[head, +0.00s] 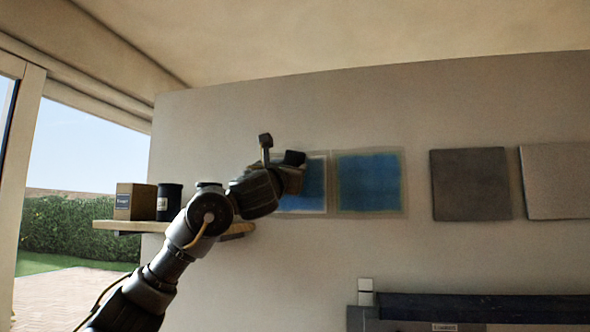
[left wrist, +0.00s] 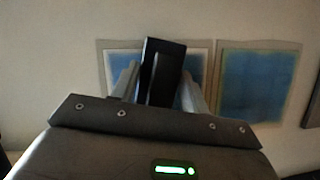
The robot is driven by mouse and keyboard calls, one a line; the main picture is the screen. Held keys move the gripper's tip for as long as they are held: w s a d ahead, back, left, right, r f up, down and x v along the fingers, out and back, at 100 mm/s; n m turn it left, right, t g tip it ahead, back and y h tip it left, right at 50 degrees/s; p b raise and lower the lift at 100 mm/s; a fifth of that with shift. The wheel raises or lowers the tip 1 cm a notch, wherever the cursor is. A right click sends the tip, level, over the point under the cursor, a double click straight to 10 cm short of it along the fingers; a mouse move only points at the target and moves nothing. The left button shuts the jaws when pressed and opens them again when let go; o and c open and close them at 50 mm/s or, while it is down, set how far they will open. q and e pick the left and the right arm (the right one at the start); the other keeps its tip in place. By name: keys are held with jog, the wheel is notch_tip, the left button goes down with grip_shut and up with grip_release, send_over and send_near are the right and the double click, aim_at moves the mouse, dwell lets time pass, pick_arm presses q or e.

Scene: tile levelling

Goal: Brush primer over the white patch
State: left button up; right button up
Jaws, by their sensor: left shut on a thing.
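Two square panels hang side by side on the wall. The left panel (head: 315,188) has a blue coating inside a thin white border; it also shows in the left wrist view (left wrist: 197,64). My left arm covers part of it. My left gripper (head: 296,170) is in front of this panel, shut on a dark, flat-sided object (left wrist: 160,70) that looks like the brush. Its bristles are hidden, and I cannot tell whether it touches the panel. The right panel (head: 369,183) is blue with a pale border. My right gripper is not in view.
A wooden shelf (head: 128,225) at left holds a brown box (head: 134,201) and a black can (head: 169,202). Two grey panels (head: 470,184) (head: 556,181) hang further right. A dark ledge (head: 480,308) lies at lower right. The wall between is clear.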

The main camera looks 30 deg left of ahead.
pick_arm(q)
jog(key=shift+s+a, duration=0.2)
jog(key=shift+a, duration=0.5)
jog(key=shift+s+a, duration=0.2)
jog(key=shift+a, duration=0.3)
jog(key=shift+s+a, duration=0.15)
jog(key=shift+a, duration=0.3)
jog(key=shift+a, duration=0.1)
jog(key=a, duration=0.1)
jog(key=s+a, duration=0.1)
jog(key=a, duration=0.1)
jog(key=shift+d, duration=0.1)
jog(key=shift+s+d+b, duration=0.2)
jog(key=shift+s+d, duration=0.15)
jog(key=shift+s, duration=0.6)
jog(key=shift+s+d+b, duration=0.15)
jog(key=shift+s+d, duration=0.15)
jog(key=shift+s, duration=0.6)
jog(key=shift+s+d+b, duration=0.2)
jog(key=shift+s+d, duration=0.15)
jog(key=shift+s, duration=0.6)
